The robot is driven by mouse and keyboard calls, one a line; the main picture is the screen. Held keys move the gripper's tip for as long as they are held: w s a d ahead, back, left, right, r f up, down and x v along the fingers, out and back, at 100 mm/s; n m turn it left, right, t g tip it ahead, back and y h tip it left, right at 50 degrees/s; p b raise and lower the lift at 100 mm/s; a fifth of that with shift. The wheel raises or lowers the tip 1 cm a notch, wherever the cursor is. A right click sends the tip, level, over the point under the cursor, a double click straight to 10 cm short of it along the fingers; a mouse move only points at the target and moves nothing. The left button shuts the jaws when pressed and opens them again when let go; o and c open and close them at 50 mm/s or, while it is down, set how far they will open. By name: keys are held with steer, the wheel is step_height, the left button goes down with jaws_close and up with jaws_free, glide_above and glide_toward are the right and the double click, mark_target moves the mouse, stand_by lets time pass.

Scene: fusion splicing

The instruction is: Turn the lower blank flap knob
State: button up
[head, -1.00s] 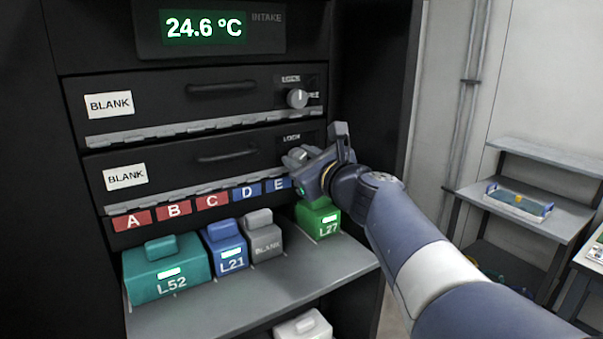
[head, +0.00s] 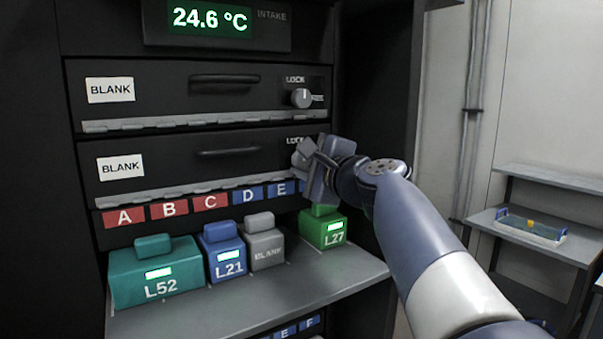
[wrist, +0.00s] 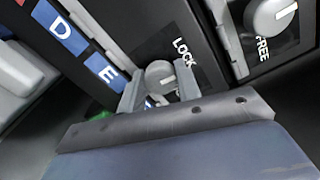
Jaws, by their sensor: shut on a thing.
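The lower blank flap (head: 180,165) is black, with a white BLANK label (head: 121,166) and a handle. Its round grey knob (head: 297,159) sits at the flap's right end, below the LOCK marking, mostly covered by my gripper in the head view. My gripper (head: 304,157) is at this knob. In the wrist view the knob (wrist: 160,76) lies between the two fingers of my gripper (wrist: 159,90), which are shut on it. A white pointer line shows on its face. The LOCK word (wrist: 184,52) is beside it; the other marking is partly hidden.
The upper blank flap (head: 190,93) has its own knob (head: 301,97) above my gripper. Below are a green L27 block (head: 323,230), a grey BLANK block (head: 265,247), a blue L21 block (head: 224,253) and a teal L52 block (head: 155,272) on a shelf (head: 250,300).

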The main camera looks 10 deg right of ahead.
steer(key=shift+f+n+b, duration=0.2)
steer(key=shift+n+b, duration=0.2)
steer(key=shift+n, duration=0.2)
steer(key=shift+r, duration=0.1)
steer(key=o, duration=1)
steer(key=shift+s, duration=0.1)
steer(key=b+v, duration=0.1)
steer(key=v, duration=0.9)
steer(key=shift+s+d+r, duration=0.1)
steer(key=shift+s, duration=0.2)
steer(key=shift+w, duration=0.1)
